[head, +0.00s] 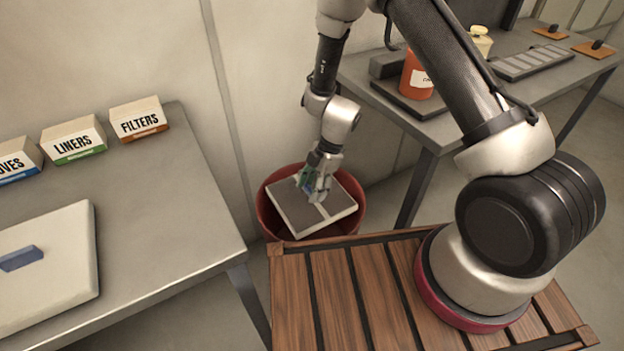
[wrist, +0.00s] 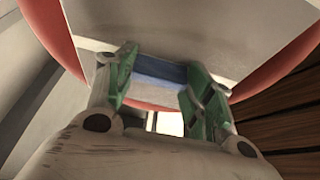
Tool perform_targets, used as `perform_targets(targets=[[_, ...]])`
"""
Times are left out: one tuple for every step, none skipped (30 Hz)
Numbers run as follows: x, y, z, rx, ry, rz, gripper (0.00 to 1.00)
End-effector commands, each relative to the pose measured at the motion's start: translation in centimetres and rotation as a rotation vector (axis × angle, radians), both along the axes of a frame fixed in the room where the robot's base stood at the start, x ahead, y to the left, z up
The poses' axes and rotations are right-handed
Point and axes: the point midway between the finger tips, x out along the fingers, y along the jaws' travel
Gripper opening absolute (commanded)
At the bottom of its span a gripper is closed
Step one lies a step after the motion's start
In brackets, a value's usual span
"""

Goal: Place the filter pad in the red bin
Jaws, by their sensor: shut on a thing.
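The filter pad (head: 291,212) is a flat square with a grey face and a pale band, seen in the head view over the mouth of the red bin (head: 266,217). My gripper (head: 315,192) is shut on the pad, and the pad covers most of the bin's opening. In the wrist view my gripper (wrist: 158,85) has its green-lined fingers on either side of a blue part, with the pale pad (wrist: 180,32) beyond. The red bin's rim (wrist: 292,55) curves around behind the pad. Whether the pad touches the rim is hard to tell.
A grey table (head: 185,215) at left holds boxes labelled LINERS (head: 73,140) and FILTERS (head: 139,119), and a pale case (head: 60,285) with a blue handle. A bench (head: 440,128) at right holds an orange container (head: 415,76). A slatted wooden surface (head: 335,300) lies in front of the bin.

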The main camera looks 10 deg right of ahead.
Motion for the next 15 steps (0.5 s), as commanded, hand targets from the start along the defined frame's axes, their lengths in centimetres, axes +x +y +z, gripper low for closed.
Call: perform_targets(targets=[[-0.01,-0.02,-0.39,-0.001,0.001,-0.001,0.29],[-0.01,-0.01,-0.56,0.000,0.001,-0.002,0.29],[0.02,0.00,-0.72,0.000,0.000,-0.002,0.29],[0.03,0.01,-0.82,0.000,0.000,-0.002,0.29],[0.04,0.01,-0.90,0.000,0.000,-0.002,0.29],[0.04,0.00,-0.99,-0.001,-0.001,-0.001,0.29],[0.04,0.00,-1.03,-0.001,-0.001,-0.001,0.29],[0.04,0.00,-1.07,-0.001,-0.001,-0.001,0.29],[0.04,0.00,-1.09,-0.001,-0.001,-0.001,0.29],[0.03,0.00,-1.09,-0.001,-0.001,-0.001,0.29],[0.03,0.00,-1.09,-0.001,-0.001,-0.001,0.29],[0.04,-0.01,-1.08,-0.001,-0.001,-0.001,0.29],[0.03,0.00,-1.08,-0.001,-0.001,-0.001,0.29],[0.03,0.00,-1.08,-0.001,-0.001,-0.001,0.29],[0.02,0.00,-1.08,-0.001,-0.001,-0.001,0.55]])
